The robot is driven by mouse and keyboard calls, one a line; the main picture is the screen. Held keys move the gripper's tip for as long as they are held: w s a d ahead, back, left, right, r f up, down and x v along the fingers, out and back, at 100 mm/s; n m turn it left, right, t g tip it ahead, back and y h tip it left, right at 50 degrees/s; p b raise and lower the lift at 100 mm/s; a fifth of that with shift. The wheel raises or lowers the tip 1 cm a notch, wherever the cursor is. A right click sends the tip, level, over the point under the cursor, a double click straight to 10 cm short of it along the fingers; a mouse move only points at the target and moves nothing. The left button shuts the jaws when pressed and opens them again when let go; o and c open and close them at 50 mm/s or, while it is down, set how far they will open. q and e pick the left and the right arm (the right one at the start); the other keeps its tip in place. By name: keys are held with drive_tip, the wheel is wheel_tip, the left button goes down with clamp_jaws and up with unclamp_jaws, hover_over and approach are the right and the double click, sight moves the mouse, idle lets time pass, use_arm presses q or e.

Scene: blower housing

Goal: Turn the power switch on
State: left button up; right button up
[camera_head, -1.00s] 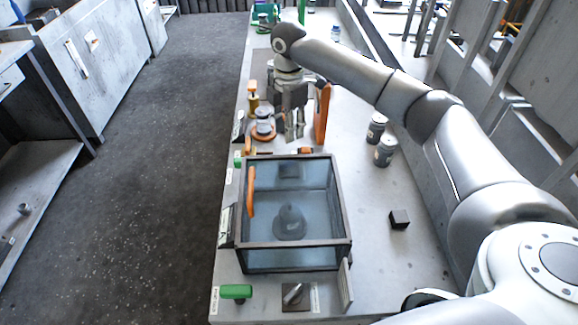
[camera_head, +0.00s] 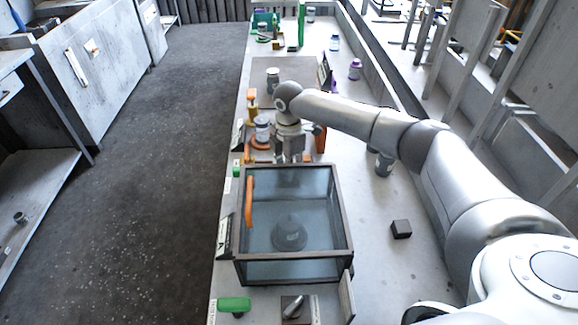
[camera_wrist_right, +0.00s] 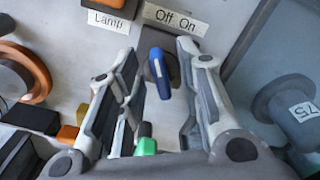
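The switch, a small blue lever (camera_wrist_right: 160,72) on a dark base, sits below a white "Off On" label (camera_wrist_right: 175,18) in the right wrist view. I cannot tell which word the lever favours. My right gripper (camera_wrist_right: 157,58) is open, its fingers on either side of the lever; contact is not clear. In the head view my right gripper (camera_head: 291,154) points down just behind the glass-walled box, and the switch is hidden there. My left gripper is not in view.
The glass box (camera_head: 342,220) with a grey weight (camera_head: 289,232) inside stands close to the right gripper. A "Lamp" label (camera_wrist_right: 109,20) and an orange ring (camera_wrist_right: 38,75) lie left of the switch. A dark cube (camera_head: 401,229) sits on the bench.

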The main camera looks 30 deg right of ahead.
drive_tip(key=shift+f, duration=0.25)
drive_tip(key=shift+c, duration=0.3)
clamp_jaws()
drive_tip(key=shift+r, duration=0.1)
